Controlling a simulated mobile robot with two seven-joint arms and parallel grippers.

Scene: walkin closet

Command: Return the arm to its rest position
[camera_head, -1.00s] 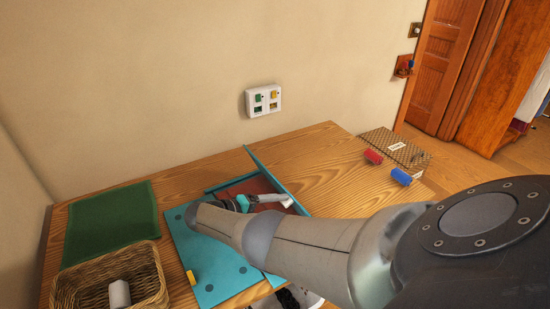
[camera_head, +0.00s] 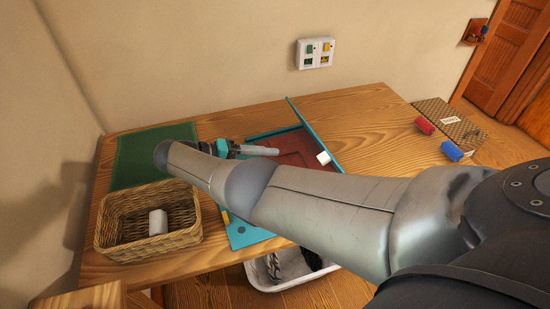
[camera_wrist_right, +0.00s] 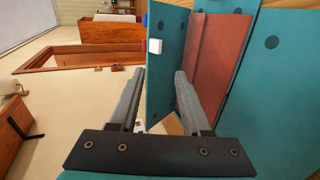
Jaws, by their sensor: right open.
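My right arm reaches in from the right of the head view, across the table. In the right wrist view the two grey fingers (camera_wrist_right: 160,80) stand apart beside the teal box (camera_wrist_right: 264,95). A small white block (camera_head: 323,157) is at the box's right edge, apart from the fingers; it also shows in the right wrist view (camera_wrist_right: 155,46). My forearm hides part of the box. My left gripper is not in view.
A wicker basket (camera_head: 120,243) holding a white object (camera_head: 158,222) and a green mat (camera_head: 140,160) are on the left. Red (camera_head: 425,126) and blue (camera_head: 452,151) cylinders lie near a patterned box (camera_head: 447,119) at right. A white bin (camera_head: 290,283) stands below.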

